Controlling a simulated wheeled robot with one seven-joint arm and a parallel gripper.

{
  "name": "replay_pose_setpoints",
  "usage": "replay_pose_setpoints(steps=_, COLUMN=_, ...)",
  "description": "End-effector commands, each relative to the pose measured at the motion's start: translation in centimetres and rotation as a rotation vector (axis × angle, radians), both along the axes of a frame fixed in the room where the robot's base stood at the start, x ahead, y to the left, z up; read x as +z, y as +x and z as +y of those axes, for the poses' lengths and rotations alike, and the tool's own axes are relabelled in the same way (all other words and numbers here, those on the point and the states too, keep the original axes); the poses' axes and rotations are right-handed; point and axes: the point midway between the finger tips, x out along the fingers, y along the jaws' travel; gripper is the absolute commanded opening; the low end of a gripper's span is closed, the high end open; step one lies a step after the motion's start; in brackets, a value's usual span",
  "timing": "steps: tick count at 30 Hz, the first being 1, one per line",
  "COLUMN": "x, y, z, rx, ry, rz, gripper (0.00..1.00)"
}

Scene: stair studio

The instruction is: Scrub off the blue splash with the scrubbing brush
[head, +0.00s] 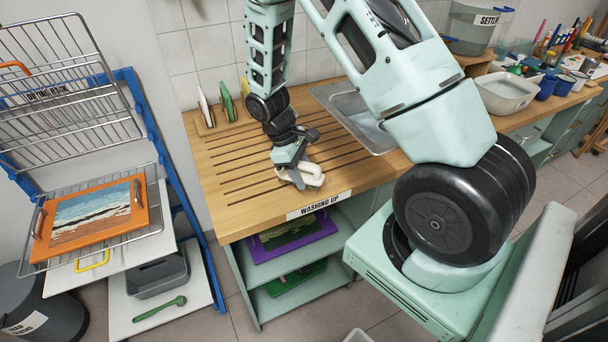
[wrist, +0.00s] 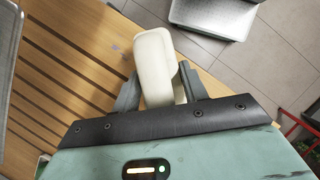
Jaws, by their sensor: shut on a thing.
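My gripper (head: 292,177) is low over the front part of the grooved wooden worktop (head: 232,182), near the "WASHING UP" label. It is shut on a cream, rounded block, which I take to be the scrubbing brush (head: 314,174). In the wrist view the brush (wrist: 155,62) sits between the two grey fingers (wrist: 158,88). Its bristles do not show, and I cannot tell whether it touches the wood.
A metal sink (head: 352,112) is set into the worktop behind and right of my gripper. Upright boards in a wooden rack (head: 208,125) stand at the back. A blue-framed drying rack (head: 140,110) holding an orange tray (head: 152,203) is at left. Shelves lie below the worktop.

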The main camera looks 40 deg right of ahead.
Motion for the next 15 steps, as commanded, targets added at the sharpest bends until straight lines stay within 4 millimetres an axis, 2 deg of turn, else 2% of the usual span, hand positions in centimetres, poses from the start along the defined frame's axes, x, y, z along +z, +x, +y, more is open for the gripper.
replay_pose_setpoints(steps=1, x=0.9, y=0.1, z=0.0, rx=-0.001, ry=-0.001, rz=-0.001, gripper=0.19)
replay_pose_setpoints(steps=3, x=1.6, y=0.2, z=0.1, rx=-0.001, ry=-0.001, rz=-0.001, gripper=0.19)
replay_pose_setpoints(steps=15, x=4.6, y=0.5, z=0.4, rx=0.000, ry=-0.001, rz=0.000, gripper=0.19)
